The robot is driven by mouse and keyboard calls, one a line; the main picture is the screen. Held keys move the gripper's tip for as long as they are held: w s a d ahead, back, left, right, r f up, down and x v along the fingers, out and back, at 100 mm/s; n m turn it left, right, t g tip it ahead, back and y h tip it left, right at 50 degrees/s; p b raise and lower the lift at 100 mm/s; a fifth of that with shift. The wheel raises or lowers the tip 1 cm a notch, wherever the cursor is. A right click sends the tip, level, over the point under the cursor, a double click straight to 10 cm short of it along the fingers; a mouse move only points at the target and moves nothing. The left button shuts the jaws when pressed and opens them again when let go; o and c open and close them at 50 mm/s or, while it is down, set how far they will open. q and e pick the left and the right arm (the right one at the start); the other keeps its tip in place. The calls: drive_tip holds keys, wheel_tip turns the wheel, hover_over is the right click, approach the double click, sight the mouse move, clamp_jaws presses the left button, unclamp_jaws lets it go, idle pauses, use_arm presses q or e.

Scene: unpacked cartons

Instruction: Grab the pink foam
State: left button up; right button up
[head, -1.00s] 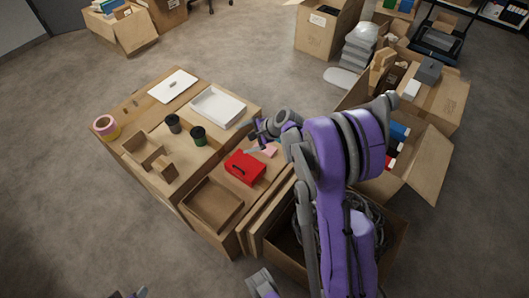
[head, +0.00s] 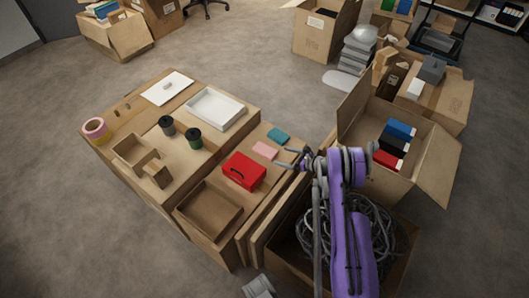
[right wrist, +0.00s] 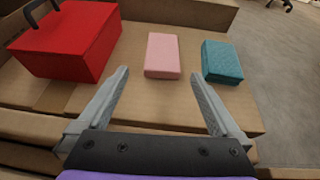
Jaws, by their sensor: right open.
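The pink foam (head: 265,151) is a small flat block lying on the cardboard surface, between the red box and a teal block. In the right wrist view the pink foam (right wrist: 162,55) lies ahead of my right gripper, roughly centred between its fingers and beyond their tips. My right gripper (head: 287,158) is open and empty, just to the right of the foam in the head view. Its two spread fingers also show in the right wrist view (right wrist: 160,80). My left gripper does not clearly show.
A red box (head: 243,170) with a dark handle stands left of the foam. A teal block (head: 279,135) lies close on its other side. A white tray (head: 216,107) is farther left. An open carton of cables (head: 335,225) is below my right arm.

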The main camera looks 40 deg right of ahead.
sight(267, 150)
drive_tip(key=x, duration=0.7)
drive_tip(key=b+x, duration=0.1)
drive_tip(key=x, duration=0.1)
drive_tip(key=shift+w+d+r, duration=0.15)
drive_tip(key=shift+w+r, duration=0.05)
drive_tip(key=shift+w, duration=0.2)
drive_tip(key=c, duration=1.2)
